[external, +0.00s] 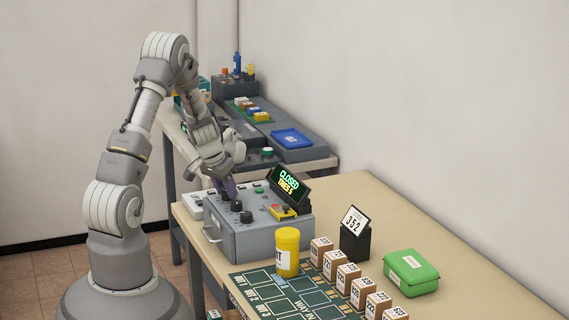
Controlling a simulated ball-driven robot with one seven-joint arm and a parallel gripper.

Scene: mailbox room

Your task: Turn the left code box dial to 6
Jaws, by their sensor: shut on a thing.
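The grey code box (255,240) stands on the beige table, with black dials in a row on its sloped top. The middle dial (236,205) and the nearest dial (246,216) are clear of my gripper. My gripper (228,190) points down at the far end of the row and is shut on the left dial, which it mostly hides. The dial's number is too small to read. The box's display (289,182) shows "CLOSED" in green and "TRIES 5" in yellow.
A card (354,221) reading 352 stands in a black holder right of the box. A yellow jar (287,252), a row of small labelled boxes (347,278), a dark green mat (262,287) and a green case (411,272) lie nearer. Another bench (315,155) stands behind.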

